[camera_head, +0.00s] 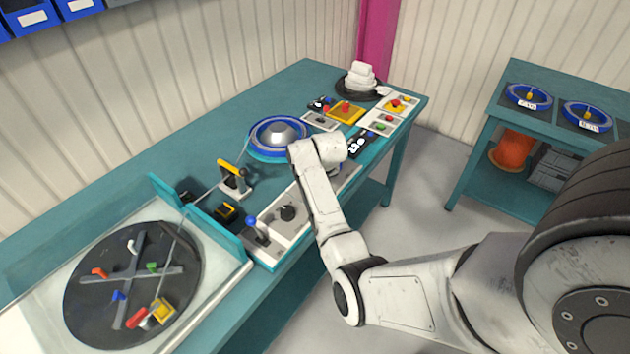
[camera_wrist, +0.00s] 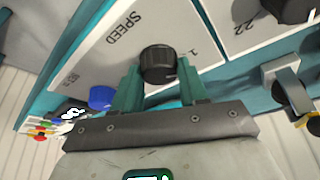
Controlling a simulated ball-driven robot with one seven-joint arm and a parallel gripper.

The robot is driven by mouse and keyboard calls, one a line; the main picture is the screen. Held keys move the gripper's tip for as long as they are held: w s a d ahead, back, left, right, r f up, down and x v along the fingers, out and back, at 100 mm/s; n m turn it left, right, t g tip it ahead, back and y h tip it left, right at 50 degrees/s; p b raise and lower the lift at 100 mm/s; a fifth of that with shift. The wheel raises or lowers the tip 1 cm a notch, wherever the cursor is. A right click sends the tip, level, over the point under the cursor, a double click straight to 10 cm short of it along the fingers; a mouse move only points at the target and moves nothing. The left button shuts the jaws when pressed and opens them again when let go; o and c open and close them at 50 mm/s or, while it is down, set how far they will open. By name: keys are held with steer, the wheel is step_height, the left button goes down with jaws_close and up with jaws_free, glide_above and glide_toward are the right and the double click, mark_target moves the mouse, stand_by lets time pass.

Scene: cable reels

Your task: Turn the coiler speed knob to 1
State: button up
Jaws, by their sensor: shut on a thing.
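The speed knob (camera_wrist: 158,62) is black and ribbed, on a white panel (camera_wrist: 110,65) printed SPEED, with a 1 to the knob's right in the wrist view. My gripper (camera_wrist: 159,74) has one teal finger on each side of the knob and is shut on it. The knob's pointer mark is not visible, so its setting cannot be read. In the head view my arm bends down over the front edge of the teal bench (camera_head: 222,105) and hides the speed knob and the fingers.
A neighbouring panel printed 22 carries another black knob (camera_head: 287,213). A blue-ball lever (camera_head: 252,221) stands left of it. A blue-rimmed reel (camera_head: 256,140) sits behind my arm. A dark turntable (camera_head: 90,285) is at the left, a teal side table (camera_head: 480,145) at the right.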

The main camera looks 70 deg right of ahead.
steer(key=o, duration=1.1)
steer(key=shift+c, duration=0.2)
steer(key=v, duration=1)
steer(key=shift+a+r, duration=0.15)
steer(key=shift+r, duration=0.2)
steer(key=shift+s, duration=0.15)
steer(key=s+a+f+n+y, duration=0.1)
steer(key=a+f+n, duration=0.15)
steer(key=a, duration=0.55)
steer(key=s+a+f+n, duration=0.1)
steer(key=s+a+f, duration=0.1)
steer(key=a+f, duration=0.35)
steer(key=s+a+n+g+y, duration=0.1)
steer(key=s+a+n, duration=0.1)
steer(key=s+a, duration=0.3)
steer(key=s+a+f+n+g+b, duration=0.1)
steer(key=s+a, duration=0.5)
steer(key=a, duration=0.7)
steer(key=shift+a+f+n+y, duration=0.3)
steer(key=shift+f+n+y, duration=0.1)
steer(key=shift+n, duration=0.25)
